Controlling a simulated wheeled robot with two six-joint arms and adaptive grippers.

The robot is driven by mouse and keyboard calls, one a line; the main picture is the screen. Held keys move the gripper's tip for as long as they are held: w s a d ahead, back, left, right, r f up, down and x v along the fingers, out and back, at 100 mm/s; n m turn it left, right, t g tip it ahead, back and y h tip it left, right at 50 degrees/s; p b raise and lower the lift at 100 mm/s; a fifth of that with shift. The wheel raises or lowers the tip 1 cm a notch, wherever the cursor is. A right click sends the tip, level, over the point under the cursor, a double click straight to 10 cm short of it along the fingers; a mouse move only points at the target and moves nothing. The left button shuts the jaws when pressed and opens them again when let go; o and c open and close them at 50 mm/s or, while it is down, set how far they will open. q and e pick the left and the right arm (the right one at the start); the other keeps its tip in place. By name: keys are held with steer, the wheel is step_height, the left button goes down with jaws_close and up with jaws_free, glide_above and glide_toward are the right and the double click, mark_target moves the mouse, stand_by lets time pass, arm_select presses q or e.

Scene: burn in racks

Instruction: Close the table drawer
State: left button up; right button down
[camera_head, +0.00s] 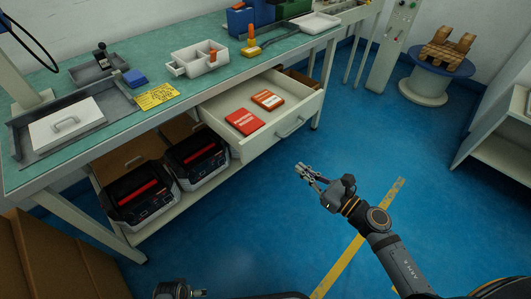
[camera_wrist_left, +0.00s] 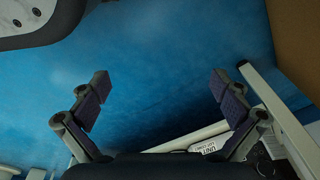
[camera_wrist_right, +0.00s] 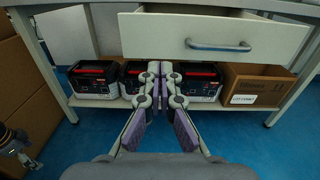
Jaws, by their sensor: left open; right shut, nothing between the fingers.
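The table drawer (camera_head: 262,143) is a white drawer pulled out from under the workbench (camera_head: 190,93). Two red-and-white boxes or booklets lie inside it. Its front has a grey bar handle (camera_head: 291,127), which also shows in the right wrist view (camera_wrist_right: 217,45). My right gripper (camera_head: 302,169) is shut and empty, apart from the drawer front and a little right of and below it in the head view. In the right wrist view its fingertips (camera_wrist_right: 160,66) lie below the drawer front, left of the handle. My left gripper (camera_wrist_left: 160,86) is open and empty above the blue floor.
A cardboard box (camera_wrist_right: 255,86) is on the same shelf. Brown cartons (camera_head: 60,255) stand at lower left. The blue floor (camera_head: 350,150) right of the drawer is clear.

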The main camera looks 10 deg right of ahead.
steer(key=p, duration=0.2)
glide_toward(263, 139)
steer(key=x, duration=0.6)
steer(key=shift+f, duration=0.1)
steer(key=shift+w+a, duration=0.25)
steer(key=shift+w, duration=0.1)
arm_select(q)
steer(key=s+f, duration=0.1)
steer(key=s+a+f, duration=0.1)
steer(key=s+f, duration=0.1)
steer(key=shift+a+f, duration=0.1)
steer(key=shift+f, duration=0.05)
arm_select(e)
steer(key=shift+w, duration=0.1)
